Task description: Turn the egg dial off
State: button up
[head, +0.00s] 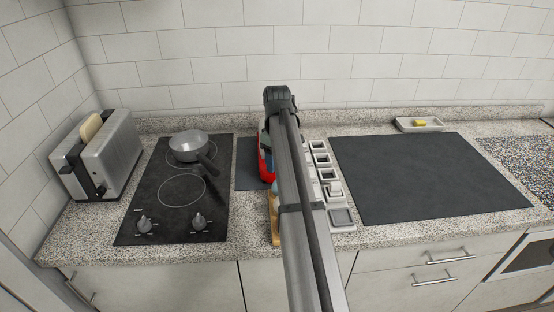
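A black cooktop (150,200) is set in the counter at left. Two grey dials stand on its front edge, a left dial (144,224) and a right dial (199,222). Both have small white marks by them, too small to read. No label shows which is the egg dial. A grey pan (188,145) sits on the rear burner, its dark handle pointing to the front right. My arm reaches up the middle of the view, right of the cooktop; my gripper is not visible, perhaps hidden behind the arm.
A toaster (110,155) with bread stands left of the cooktop. A red object (265,165) is partly hidden behind my arm. Several small white square holders (321,160) line up right of it. A dark mat (430,178) is bare; a dish (402,126) holds a yellow block.

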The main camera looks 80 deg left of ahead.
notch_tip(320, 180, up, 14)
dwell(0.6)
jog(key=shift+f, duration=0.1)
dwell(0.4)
